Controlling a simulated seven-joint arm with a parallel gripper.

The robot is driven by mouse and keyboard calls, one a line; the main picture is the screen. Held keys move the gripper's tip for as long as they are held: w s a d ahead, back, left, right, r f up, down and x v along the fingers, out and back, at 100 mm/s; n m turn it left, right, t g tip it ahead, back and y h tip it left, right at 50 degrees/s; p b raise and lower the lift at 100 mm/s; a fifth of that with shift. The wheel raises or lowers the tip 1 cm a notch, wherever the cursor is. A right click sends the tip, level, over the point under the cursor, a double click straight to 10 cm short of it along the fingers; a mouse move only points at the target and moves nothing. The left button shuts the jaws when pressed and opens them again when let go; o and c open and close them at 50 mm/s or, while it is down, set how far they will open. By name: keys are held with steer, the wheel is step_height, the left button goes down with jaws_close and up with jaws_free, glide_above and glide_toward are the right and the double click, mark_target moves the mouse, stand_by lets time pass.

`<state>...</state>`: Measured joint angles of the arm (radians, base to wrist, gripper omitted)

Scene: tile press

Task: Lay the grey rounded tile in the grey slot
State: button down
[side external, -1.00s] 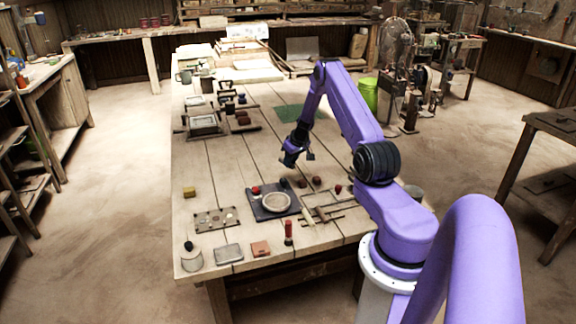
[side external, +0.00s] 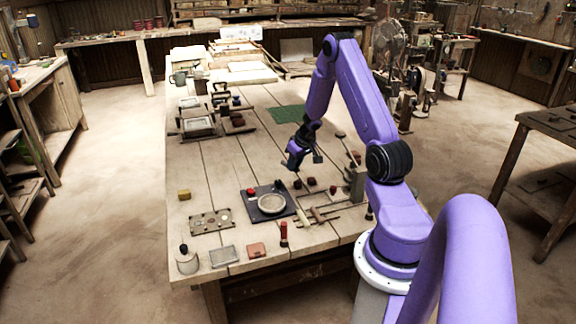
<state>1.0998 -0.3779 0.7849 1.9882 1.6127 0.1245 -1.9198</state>
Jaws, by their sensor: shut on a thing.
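My gripper (side external: 303,160) hangs above the right middle of the wooden table, beyond the dark plate and nearer than the green mat. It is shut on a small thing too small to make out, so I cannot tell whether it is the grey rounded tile. A dark square plate (side external: 288,212) lies on the table and bears a pale round dish (side external: 271,203). A flat brown board (side external: 197,226) with several small round spots lies to its left. I cannot make out which recess is the grey slot.
A grey block (side external: 356,185) stands right of my gripper, close to my arm.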

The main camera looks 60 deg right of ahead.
steer(key=w+a+r+n+y, duration=0.15)
steer(key=a+r, duration=0.25)
steer(key=a, duration=1.4)
steer(key=a+r+n, duration=0.2)
steer(key=a+r, duration=0.2)
steer(key=a, duration=1.4)
steer(key=m+g+h, duration=0.1)
steer(key=m+h, duration=0.2)
steer(key=m, duration=0.5)
glide_toward(198, 225)
steer(key=shift+w+d+f, duration=0.35)
steer(key=shift+d+f, duration=0.4)
steer(key=shift+w+f, duration=0.4)
steer(key=shift+f, duration=1.6)
steer(key=shift+f, duration=0.1)
